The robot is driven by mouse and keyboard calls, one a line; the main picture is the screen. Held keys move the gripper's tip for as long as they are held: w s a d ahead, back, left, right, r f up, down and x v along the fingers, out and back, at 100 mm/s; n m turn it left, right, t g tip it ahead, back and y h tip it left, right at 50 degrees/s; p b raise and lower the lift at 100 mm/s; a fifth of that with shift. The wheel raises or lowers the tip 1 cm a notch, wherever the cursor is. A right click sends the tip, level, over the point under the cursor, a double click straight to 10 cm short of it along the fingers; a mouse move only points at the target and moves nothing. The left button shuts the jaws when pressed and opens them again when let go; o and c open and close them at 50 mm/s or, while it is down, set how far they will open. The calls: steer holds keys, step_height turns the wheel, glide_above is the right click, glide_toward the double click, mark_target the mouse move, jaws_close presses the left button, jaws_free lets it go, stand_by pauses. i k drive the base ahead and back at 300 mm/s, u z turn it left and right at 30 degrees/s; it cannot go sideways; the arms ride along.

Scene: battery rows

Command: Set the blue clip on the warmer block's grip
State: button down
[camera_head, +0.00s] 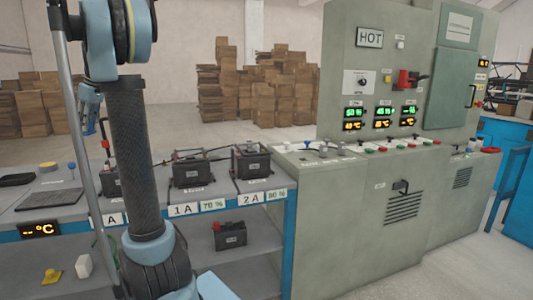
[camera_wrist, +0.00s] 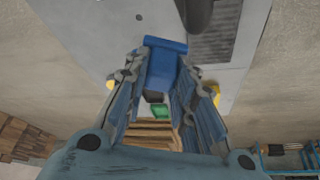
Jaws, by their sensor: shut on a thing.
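My gripper (camera_wrist: 163,68) is shut on the blue clip (camera_wrist: 166,60), which stands out between the two fingertips in the wrist view. Dark blocks sit on the bench: one behind the 1A label (camera_head: 193,169), one behind the 2A label (camera_head: 251,161), and one at the left (camera_head: 111,183) partly hidden by my arm. I cannot tell which is warmer.
A ribbed dark mat (camera_head: 48,200) lies on the bench's left, near a yellow disc (camera_head: 47,167) and a blue knob (camera_head: 72,166). Another dark block (camera_head: 230,235) is on the lower shelf. A grey control cabinet (camera_head: 365,215) stands at the right.

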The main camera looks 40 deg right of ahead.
mark_target(252, 150)
steer(key=z, duration=0.95)
steer(key=k, duration=0.4)
steer(key=z, duration=0.5)
